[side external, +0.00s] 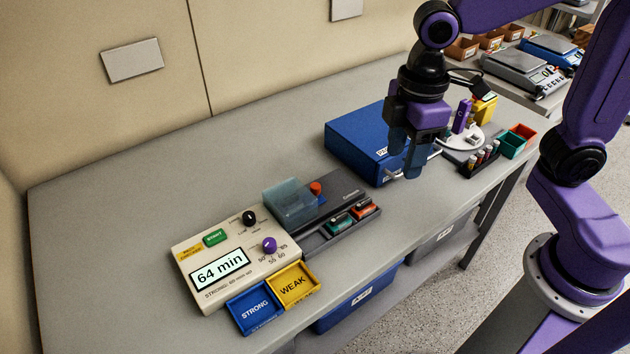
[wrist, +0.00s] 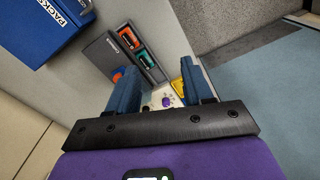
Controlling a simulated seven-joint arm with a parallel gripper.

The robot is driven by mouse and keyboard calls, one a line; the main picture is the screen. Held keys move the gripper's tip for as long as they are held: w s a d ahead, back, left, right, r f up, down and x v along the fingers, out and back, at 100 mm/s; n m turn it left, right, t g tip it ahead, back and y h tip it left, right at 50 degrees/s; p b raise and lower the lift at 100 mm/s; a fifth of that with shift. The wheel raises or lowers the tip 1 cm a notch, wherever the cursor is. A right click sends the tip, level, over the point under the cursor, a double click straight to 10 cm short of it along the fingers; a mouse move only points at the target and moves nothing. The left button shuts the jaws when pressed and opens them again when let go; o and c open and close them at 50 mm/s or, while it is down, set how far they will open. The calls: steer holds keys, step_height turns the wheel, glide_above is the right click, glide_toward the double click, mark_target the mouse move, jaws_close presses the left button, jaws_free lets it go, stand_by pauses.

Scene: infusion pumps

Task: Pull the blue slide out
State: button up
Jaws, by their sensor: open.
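No part is clearly labelled as the blue slide. A small blue part (side external: 321,200) sits beside an orange-red knob (side external: 315,187) on the dark grey device (side external: 345,190), partly behind a translucent blue block (side external: 289,203). A blue box (side external: 352,143) with a printed label and a pale bar handle at its front stands further right; its corner also shows in the wrist view (wrist: 40,30). My gripper (side external: 404,170) is open, pointing down at the front of the blue box, hiding part of it. In the wrist view nothing shows held between its fingers (wrist: 160,85).
A beige timer (side external: 215,247) reads 64 min, with a blue STRONG tray (side external: 252,308) and a yellow WEAK tray (side external: 294,284) in front. Coloured cartridges (side external: 341,223) lie in the grey device's front tray. A vial rack (side external: 480,161) and small bins (side external: 512,145) stand right.

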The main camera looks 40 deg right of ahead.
steer(key=n, duration=0.2)
glide_above(315, 186)
step_height(315, 186, down, 17)
steer(key=shift+r, duration=0.1)
stand_by(0.4)
